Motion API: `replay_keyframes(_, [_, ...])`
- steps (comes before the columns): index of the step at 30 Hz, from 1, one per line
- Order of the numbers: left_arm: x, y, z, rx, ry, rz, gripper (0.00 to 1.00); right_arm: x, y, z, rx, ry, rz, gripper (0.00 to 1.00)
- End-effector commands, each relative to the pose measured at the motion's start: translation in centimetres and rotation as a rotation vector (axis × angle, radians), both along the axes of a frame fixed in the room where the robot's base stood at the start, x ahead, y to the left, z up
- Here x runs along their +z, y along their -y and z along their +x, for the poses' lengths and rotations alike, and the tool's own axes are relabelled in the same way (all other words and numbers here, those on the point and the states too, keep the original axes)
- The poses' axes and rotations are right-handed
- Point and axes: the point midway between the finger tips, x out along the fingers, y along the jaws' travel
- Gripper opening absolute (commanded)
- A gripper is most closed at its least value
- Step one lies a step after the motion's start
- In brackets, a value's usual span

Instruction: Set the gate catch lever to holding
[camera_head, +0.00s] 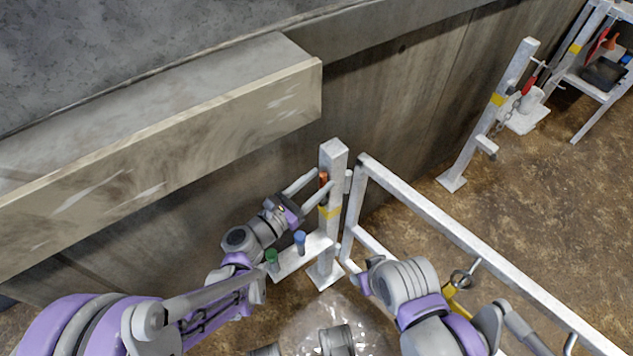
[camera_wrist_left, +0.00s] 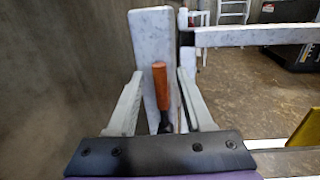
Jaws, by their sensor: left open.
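The catch lever has an orange handle (camera_head: 323,180) on the white gate post (camera_head: 333,157) with a yellow band. In the left wrist view the orange handle (camera_wrist_left: 160,86) stands roughly upright in front of the post (camera_wrist_left: 152,45), with a dark stem below it. My left gripper (camera_head: 324,181) is open, with its two fingers on either side of the handle. In the left wrist view a gap shows between the handle and each finger, so the gripper (camera_wrist_left: 158,85) is not closed on it. My right gripper's fingers do not show.
The white gate frame (camera_head: 450,229) runs right from the post. A white bracket (camera_head: 290,262) with a green knob (camera_head: 272,257) and a blue knob (camera_head: 300,238) is below my left gripper. A concrete wall (camera_head: 400,110) stands behind. Another post (camera_head: 485,125) stands farther right.

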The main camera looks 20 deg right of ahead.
Motion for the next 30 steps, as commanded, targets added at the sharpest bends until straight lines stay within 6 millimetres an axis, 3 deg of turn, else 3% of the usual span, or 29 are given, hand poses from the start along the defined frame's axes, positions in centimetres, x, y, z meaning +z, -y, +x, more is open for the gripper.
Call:
replay_keyframes(5, [0.00,-0.01,-0.01,0.000,0.000,0.000,0.51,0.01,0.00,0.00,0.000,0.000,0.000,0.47])
replay_keyframes(14, [-0.01,-0.04,-0.01,0.000,0.000,0.000,0.00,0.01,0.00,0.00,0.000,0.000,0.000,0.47])
replay_keyframes(30, [-0.02,-0.05,-0.02,0.000,0.000,0.001,0.00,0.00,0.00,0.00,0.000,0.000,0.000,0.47])
